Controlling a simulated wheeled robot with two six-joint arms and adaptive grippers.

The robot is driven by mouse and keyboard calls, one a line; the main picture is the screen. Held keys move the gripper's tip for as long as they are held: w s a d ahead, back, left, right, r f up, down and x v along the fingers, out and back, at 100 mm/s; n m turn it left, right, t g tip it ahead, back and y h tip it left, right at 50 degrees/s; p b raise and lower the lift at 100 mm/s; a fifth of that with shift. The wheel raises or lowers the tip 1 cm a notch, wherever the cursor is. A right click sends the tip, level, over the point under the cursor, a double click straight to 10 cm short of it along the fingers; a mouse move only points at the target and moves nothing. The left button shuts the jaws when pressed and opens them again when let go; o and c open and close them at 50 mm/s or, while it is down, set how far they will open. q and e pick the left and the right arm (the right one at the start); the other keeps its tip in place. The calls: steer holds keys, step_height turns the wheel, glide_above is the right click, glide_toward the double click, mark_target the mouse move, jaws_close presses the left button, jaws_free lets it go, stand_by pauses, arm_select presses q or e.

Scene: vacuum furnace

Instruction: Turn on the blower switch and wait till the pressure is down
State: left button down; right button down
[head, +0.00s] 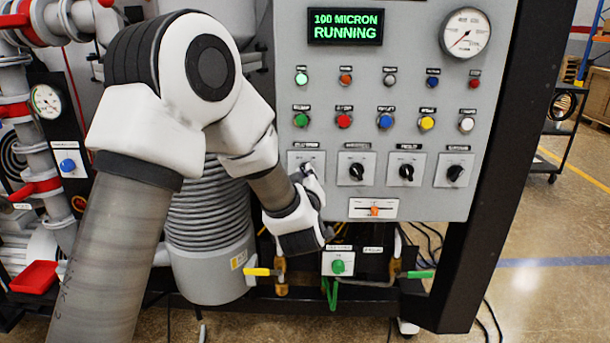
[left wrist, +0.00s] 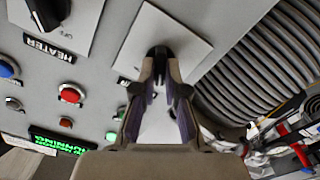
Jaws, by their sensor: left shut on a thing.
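The grey control panel (head: 440,110) carries a row of rotary switches with black knobs on white plates. My left gripper (head: 310,178) is at the leftmost switch plate (head: 296,158) and mostly covers its knob; its label is too small to read. In the left wrist view, the fingers (left wrist: 160,70) are closed around a black knob (left wrist: 158,52). The display (head: 345,27) reads "100 MICRON RUNNING" in green. A round pressure gauge (head: 465,33) sits at the panel's top right. My right gripper is not in view.
Three more rotary switches stand to the right, including one knob (head: 357,171). Coloured buttons and lamps, such as a red one (head: 344,121), lie above. Ribbed grey hose (head: 208,215) stands left of the panel.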

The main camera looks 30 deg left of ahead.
arm_select(q)
steer(key=m+p, duration=0.3)
steer(key=m, duration=0.3)
steer(key=m+p, duration=0.3)
steer(key=m, duration=0.2)
steer(key=shift+w+d+r+m+p, duration=0.1)
steer(key=shift+d+m+p, duration=0.05)
steer(key=shift+m+p, duration=0.25)
stand_by(0.3)
steer(key=c, duration=1.2)
jaws_free()
